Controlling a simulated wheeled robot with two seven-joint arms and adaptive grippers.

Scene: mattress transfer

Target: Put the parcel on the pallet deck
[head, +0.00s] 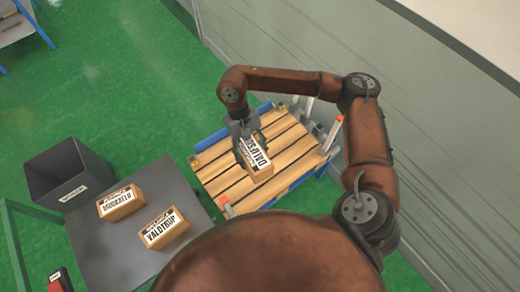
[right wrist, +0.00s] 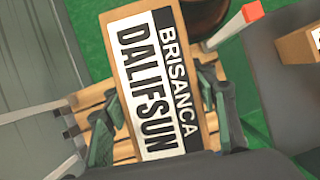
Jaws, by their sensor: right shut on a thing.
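The parcel (head: 258,160) is a brown box with a white and black label reading BRISANCA DALIFSUN. My right gripper (head: 243,137) is shut on it, over the pallet deck (head: 215,173) of light wooden slats with a blue frame. In the right wrist view the parcel (right wrist: 155,80) lies between the two fingers of my right gripper (right wrist: 160,120). Slats show behind it. I cannot tell whether the parcel touches the slats. My left gripper is not in view.
Two labelled boxes, MODAFELD (head: 120,203) and VALDTRUP (head: 163,229), sit on a grey table (head: 120,250) at the lower left. A dark bin (head: 68,172) stands behind them. Posts with orange-red tops (head: 335,130) edge the pallet. A grey wall (head: 300,40) runs along the right.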

